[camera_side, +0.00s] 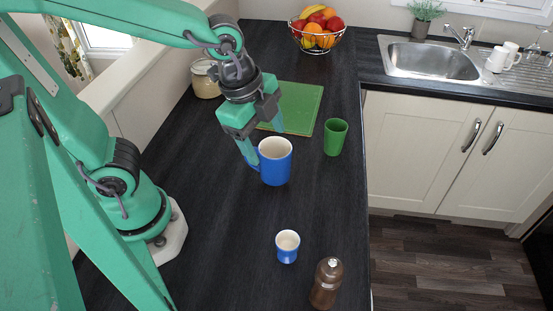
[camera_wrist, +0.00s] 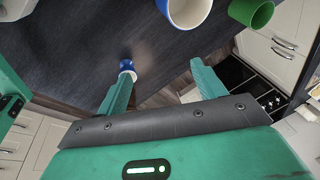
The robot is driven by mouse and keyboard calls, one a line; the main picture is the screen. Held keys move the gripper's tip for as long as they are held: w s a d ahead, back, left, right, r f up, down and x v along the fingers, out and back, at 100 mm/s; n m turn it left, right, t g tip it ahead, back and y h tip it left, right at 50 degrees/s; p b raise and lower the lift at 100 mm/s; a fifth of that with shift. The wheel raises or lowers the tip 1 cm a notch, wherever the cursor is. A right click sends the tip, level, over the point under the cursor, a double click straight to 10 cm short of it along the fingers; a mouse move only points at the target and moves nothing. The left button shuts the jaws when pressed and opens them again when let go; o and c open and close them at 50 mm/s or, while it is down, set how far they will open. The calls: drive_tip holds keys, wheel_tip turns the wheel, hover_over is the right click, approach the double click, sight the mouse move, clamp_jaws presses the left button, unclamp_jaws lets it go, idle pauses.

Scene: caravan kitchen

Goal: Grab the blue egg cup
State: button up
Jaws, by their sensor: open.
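The blue egg cup (camera_side: 287,252), small with a white inside, stands upright on the dark worktop at the front. It also shows in the wrist view (camera_wrist: 127,65), just past my left finger's tip, which hides part of it. My gripper (camera_side: 264,143) is open and empty, with its fingers apart in the wrist view (camera_wrist: 162,72). It hangs by the larger blue mug (camera_side: 276,168), well behind the egg cup. One finger overlaps the mug's handle side in the side view; I cannot tell whether they touch.
A green cup (camera_side: 335,137) stands right of the mug, near the worktop's right edge. A brown pepper mill (camera_side: 326,284) stands close to the egg cup's right. A green board (camera_side: 301,101), a jar (camera_side: 206,80) and a fruit basket (camera_side: 317,42) are farther back. The worktop left of the egg cup is clear.

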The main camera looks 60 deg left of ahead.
drive_tip(key=d+f+m+g, duration=0.2)
drive_tip(key=d+f+m, duration=0.2)
drive_tip(key=d+m, duration=0.3)
drive_tip(key=m+g+y, duration=0.1)
drive_tip(key=m, duration=1)
approach(287, 248)
drive_tip(key=shift+d, duration=0.2)
drive_tip(key=shift+f+n, duration=0.3)
drive_tip(key=shift+f, duration=0.95)
drive_tip(key=shift+a+f, duration=0.2)
drive_tip(key=shift+f, duration=2.4)
drive_tip(key=shift+c, duration=0.4)
drive_tip(key=c, duration=1)
